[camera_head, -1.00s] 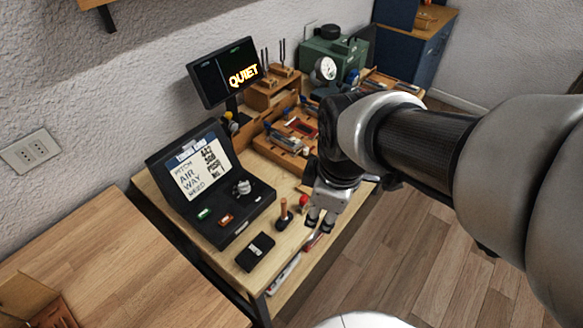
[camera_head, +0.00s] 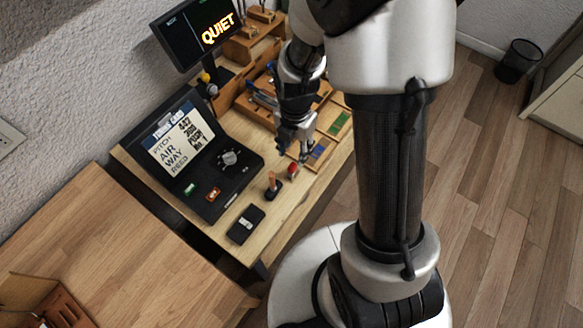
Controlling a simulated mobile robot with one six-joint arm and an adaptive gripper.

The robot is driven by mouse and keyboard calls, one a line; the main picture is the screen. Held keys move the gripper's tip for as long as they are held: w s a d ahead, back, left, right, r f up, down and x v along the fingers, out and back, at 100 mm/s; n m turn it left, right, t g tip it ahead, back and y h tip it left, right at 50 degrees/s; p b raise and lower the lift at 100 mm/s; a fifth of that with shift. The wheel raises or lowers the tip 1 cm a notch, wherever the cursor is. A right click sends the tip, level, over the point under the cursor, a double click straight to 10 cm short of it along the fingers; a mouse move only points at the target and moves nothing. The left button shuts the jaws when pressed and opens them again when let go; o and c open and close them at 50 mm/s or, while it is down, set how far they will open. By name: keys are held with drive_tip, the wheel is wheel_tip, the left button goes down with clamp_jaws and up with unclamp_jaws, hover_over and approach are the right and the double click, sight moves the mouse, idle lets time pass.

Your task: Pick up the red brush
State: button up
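A small red object (camera_head: 291,170) stands on the workbench near its front edge, just below and left of my gripper. It is too small to tell whether it is the red brush, and I make out no other red brush. My gripper (camera_head: 304,157) points down over the front part of the bench, beside a wooden tray with blue and green patches. Its fingers are small and partly merge with the tray behind them. I cannot tell whether they are open or hold anything.
A wooden-handled tool (camera_head: 272,184) and a black box (camera_head: 245,224) stand on the workbench (camera_head: 282,218). An open black case (camera_head: 225,180) and a monitor reading QUIET (camera_head: 200,35) are behind them.

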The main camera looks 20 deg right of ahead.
sight(292, 165)
wheel_tip(292, 165, down, 4)
drive_tip(key=shift+f+b, duration=0.25)
drive_tip(key=shift+b, duration=0.25)
drive_tip(key=f, duration=0.1)
drive_tip(key=f+b, duration=0.1)
drive_tip(key=f, duration=0.1)
drive_tip(key=f+b, duration=0.1)
drive_tip(key=f, duration=0.1)
drive_tip(key=shift+s+a+f, duration=0.15)
drive_tip(key=shift+a, duration=0.2)
drive_tip(key=shift+c, duration=0.5)
clamp_jaws()
